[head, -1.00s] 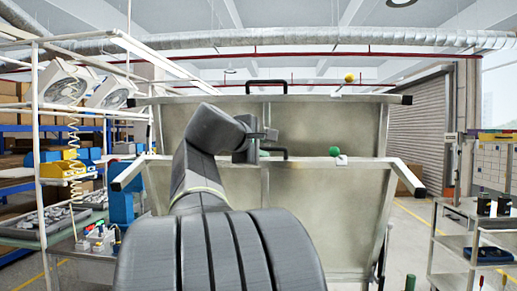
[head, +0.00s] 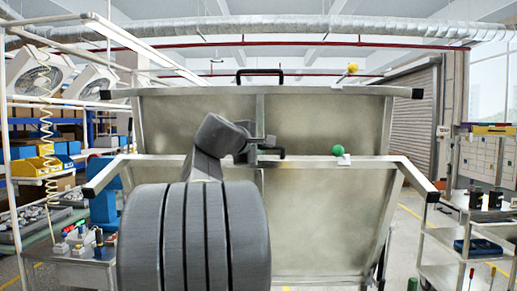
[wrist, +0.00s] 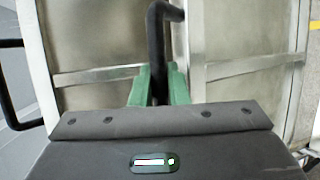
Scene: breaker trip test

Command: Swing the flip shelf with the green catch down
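The flip shelf with the green catch (head: 330,215) is the lower of two grey metal panels, raised and facing me. Its green ball catch (head: 338,150) sits on the top rail, right of centre. Its black handle (head: 272,152) is at the middle of that rail. My gripper (head: 252,146) is at this handle, partly hidden by my wrist. In the wrist view, the green fingers of my gripper (wrist: 158,88) lie on both sides of the black handle (wrist: 157,45), which fills the gap between them, so it looks shut on the handle.
Behind stands the upper panel (head: 325,122) with a yellow catch (head: 352,68) and its own black handle (head: 260,75). A white-framed rack with fans (head: 40,75) is close on the left. A grey cart (head: 465,240) stands at the right.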

